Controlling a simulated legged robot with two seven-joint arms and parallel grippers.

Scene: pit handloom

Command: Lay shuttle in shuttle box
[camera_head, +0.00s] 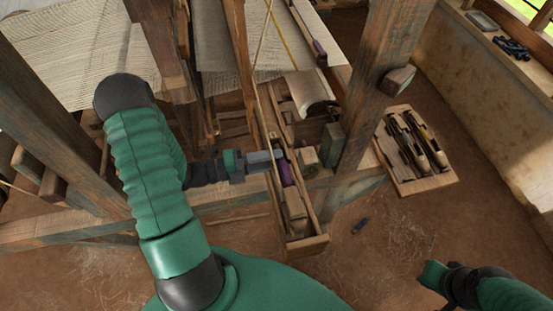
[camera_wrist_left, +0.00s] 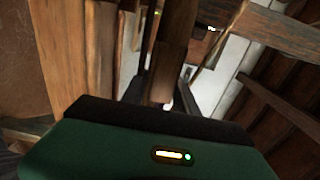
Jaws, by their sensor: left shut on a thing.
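The shuttle, with a purple thread winding (camera_head: 287,172), lies lengthwise in line with the long wooden shuttle box (camera_head: 306,243) in the head view. My left gripper (camera_head: 270,160) comes in from the left across the box wall and is shut on the shuttle. My fingers cover part of it, and I cannot tell whether it touches the box floor. In the left wrist view a brown wooden piece (camera_wrist_left: 172,50) shows between the fingers (camera_wrist_left: 163,95). My right gripper (camera_head: 434,276) is low at the right, away from the loom; its jaws are unclear.
A loom post (camera_head: 375,80) stands close to the right of the box. The floor at lower right is mostly clear.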

